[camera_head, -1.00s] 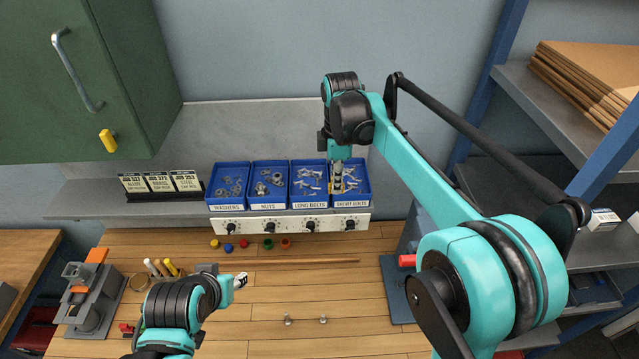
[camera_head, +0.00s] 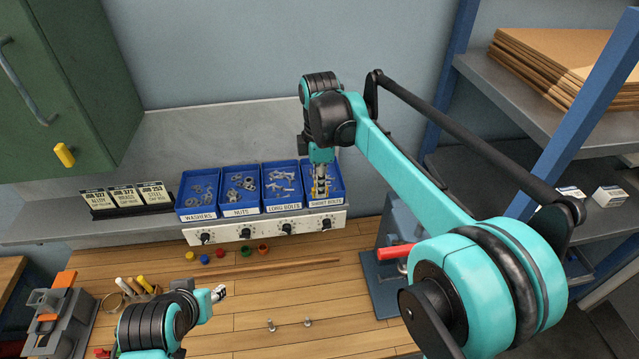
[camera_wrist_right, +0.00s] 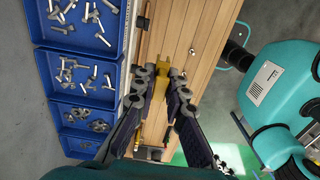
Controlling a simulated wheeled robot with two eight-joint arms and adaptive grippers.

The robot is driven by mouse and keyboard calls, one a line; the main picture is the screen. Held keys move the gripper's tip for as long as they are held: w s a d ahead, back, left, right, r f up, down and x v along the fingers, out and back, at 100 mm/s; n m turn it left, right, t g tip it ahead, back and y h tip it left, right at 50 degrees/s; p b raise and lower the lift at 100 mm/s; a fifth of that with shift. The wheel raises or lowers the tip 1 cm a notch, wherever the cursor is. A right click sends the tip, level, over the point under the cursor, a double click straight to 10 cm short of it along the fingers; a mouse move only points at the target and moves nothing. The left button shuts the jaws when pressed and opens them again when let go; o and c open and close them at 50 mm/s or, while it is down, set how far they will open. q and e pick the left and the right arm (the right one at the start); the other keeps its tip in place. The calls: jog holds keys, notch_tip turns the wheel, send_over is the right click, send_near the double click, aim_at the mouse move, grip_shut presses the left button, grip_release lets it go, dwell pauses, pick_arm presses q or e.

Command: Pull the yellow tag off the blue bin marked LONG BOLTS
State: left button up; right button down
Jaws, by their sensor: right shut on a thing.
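The blue LONG BOLTS bin (camera_head: 283,192) stands third from the left in a row of four-sided blue bins on the shelf. My right gripper (camera_head: 320,188) shows in the head view at the front of the SHORT BOLTS bin (camera_head: 334,180), just right of the LONG BOLTS bin. It is shut on a small yellow piece, which appears to be the yellow tag (camera_wrist_right: 162,72), between the fingertips in the right wrist view. Whether the tag still touches a bin is hard to tell. My left gripper (camera_head: 218,293) is low over the bench; its jaws are too small to read.
The WASHERS bin (camera_head: 197,190) and NUTS bin (camera_head: 240,188) stand to the left. A panel with knobs (camera_head: 245,233) runs below the bins. Small coloured caps and a wooden rod (camera_head: 270,270) lie on the bench (camera_head: 250,325). Number cards (camera_head: 122,197) stand left of the bins.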

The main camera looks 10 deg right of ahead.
jog(key=shift+f+b, duration=0.95)
jog(key=shift+f, duration=0.6)
